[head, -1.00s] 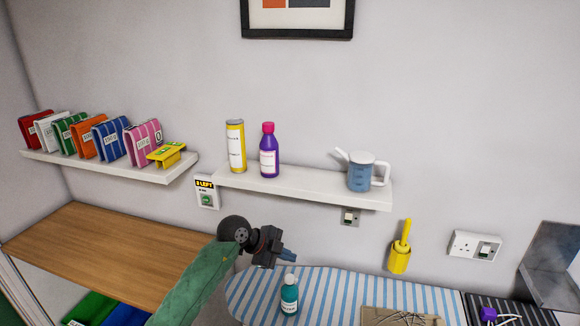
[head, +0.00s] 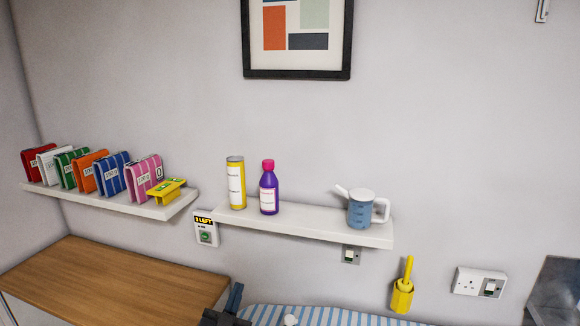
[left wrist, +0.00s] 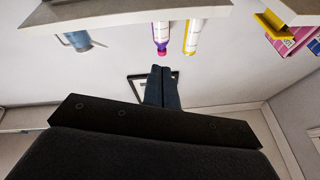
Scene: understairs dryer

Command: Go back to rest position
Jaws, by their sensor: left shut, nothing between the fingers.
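My left gripper (head: 232,300) shows at the bottom edge of the head view, in front of the gap between the wooden counter and the striped ironing surface. In the left wrist view its fingers (left wrist: 161,88) are together with nothing between them. The rest of my left arm is below the head view's edge. My right gripper is not in either view.
A wooden counter (head: 110,283) lies at left and a striped ironing surface (head: 320,316) at the bottom. A wall shelf (head: 330,225) holds a yellow can (head: 236,183), a purple bottle (head: 269,188) and a blue jug (head: 361,210). Another shelf (head: 155,208) holds several coloured packets.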

